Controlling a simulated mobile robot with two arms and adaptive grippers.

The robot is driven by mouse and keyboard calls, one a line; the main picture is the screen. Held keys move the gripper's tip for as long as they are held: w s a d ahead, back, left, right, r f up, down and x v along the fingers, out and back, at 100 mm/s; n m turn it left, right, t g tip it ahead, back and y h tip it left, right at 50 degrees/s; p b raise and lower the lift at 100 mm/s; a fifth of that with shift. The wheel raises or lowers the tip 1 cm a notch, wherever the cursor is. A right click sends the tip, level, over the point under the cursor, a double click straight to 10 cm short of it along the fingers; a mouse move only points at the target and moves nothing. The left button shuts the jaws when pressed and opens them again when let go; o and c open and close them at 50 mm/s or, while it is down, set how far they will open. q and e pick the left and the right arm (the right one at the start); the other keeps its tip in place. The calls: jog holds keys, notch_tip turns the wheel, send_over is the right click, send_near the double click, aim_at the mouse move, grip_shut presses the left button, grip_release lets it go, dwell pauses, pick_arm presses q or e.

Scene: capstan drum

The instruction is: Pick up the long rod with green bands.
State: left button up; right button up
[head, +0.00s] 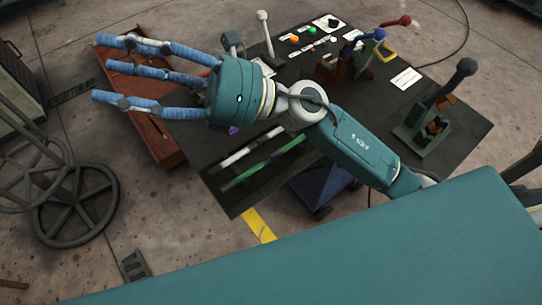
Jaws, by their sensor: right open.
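A long dark rod with green bands (289,148) lies at a slant on the near left part of the dark tabletop (225,195). A similar rod with white bands (237,158) lies beside it, a little farther back. My right gripper (104,68) is open, its blue-wrapped fingers spread and pointing left. It is above the left side of the table, up and left of the rods, with nothing visible between its fingers. Its arm passes over the table to the right of the rods. My left gripper is out of view.
Levers with red, blue and yellow handles (380,40) stand at the back right. A grey-knobbed lever (440,100) stands at the right, and a white lever (265,35) at the back. A reddish-brown tray (165,148) is at the left. Spoked wheels (75,205) stand farther left.

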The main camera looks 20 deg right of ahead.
jog(key=s+a+f+n+g+h, duration=0.2)
jog(key=s+f+n+g+h, duration=0.1)
jog(key=s+f+n+g, duration=0.25)
jog(key=n+h, duration=0.9)
jog(key=h, duration=0.9)
send_near(273, 157)
jog(key=f, duration=0.1)
jog(key=f+p, duration=0.1)
jog(key=f, duration=0.1)
jog(key=shift+s+m, duration=0.25)
jog(key=shift+s, duration=0.1)
jog(key=f+p, duration=0.2)
jog(key=f, duration=0.2)
jog(key=shift+s+a+f+p, duration=0.1)
jog(key=shift+a+f+p, duration=0.25)
jog(key=shift+a+p, duration=0.05)
jog(key=shift+f+t, duration=0.25)
jog(key=shift+f, duration=0.3)
grip_shut()
